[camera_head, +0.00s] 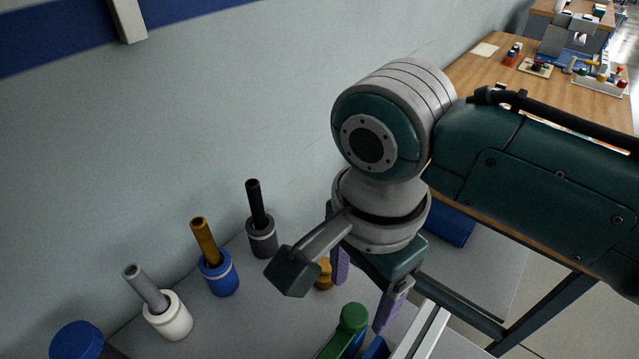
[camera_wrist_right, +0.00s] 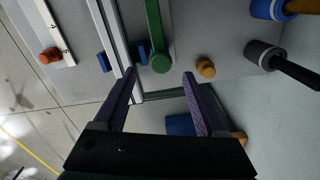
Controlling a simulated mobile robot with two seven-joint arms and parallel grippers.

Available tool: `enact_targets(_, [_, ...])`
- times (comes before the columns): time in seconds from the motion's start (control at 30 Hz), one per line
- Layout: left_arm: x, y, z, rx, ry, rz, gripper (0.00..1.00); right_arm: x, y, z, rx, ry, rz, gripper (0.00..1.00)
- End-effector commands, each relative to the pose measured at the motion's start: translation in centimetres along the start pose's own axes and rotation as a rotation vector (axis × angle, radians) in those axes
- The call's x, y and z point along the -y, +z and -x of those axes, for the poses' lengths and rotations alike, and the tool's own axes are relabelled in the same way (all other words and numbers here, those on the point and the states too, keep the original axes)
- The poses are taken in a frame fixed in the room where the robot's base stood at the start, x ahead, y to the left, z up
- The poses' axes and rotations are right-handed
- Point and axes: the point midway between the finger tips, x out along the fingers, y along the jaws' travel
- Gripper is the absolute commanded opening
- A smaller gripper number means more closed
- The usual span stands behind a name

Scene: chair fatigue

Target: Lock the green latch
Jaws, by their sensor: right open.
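The green latch is a bar with a round knob (camera_head: 352,318) at the lower edge of the head view, next to a blue block (camera_head: 375,348). In the right wrist view the green bar (camera_wrist_right: 154,25) ends in its knob, just ahead of and between my fingertips. My right gripper (camera_head: 364,288) has purple fingers, spread apart and empty, pointing down by the latch. It also shows open in the right wrist view (camera_wrist_right: 160,76). Whether a fingertip touches the knob is unclear. The latch's far end is cut off in both views. My left gripper is not in view.
A metal rail (camera_head: 424,333) runs beside the latch. A brass knob (camera_head: 323,273) stands close to my right gripper. Black, blue (camera_head: 219,276) and white (camera_head: 168,318) holders with upright rods line the wall side. A wooden table (camera_head: 500,85) stands behind.

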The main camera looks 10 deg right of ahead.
Motion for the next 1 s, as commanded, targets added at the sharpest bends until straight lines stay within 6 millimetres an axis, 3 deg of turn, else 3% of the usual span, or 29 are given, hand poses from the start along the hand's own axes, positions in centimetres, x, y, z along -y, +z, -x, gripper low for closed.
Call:
enact_targets(0.1, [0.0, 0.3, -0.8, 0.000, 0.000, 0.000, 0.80, -0.1, 0.0, -2.5, -0.001, 0.003, 0.000, 0.73])
enact_targets(0.23, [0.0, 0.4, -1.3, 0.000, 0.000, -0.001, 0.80, 0.0, 0.1, -4.2, 0.001, 0.001, 0.002, 0.73])
enact_targets(0.63, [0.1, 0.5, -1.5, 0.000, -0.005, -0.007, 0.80, 0.0, 0.1, -5.1, 0.001, -0.002, 0.003, 0.73])
enact_targets(1.0, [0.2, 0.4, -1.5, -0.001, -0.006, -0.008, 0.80, 0.0, 0.1, -5.1, 0.001, -0.001, 0.003, 0.33])
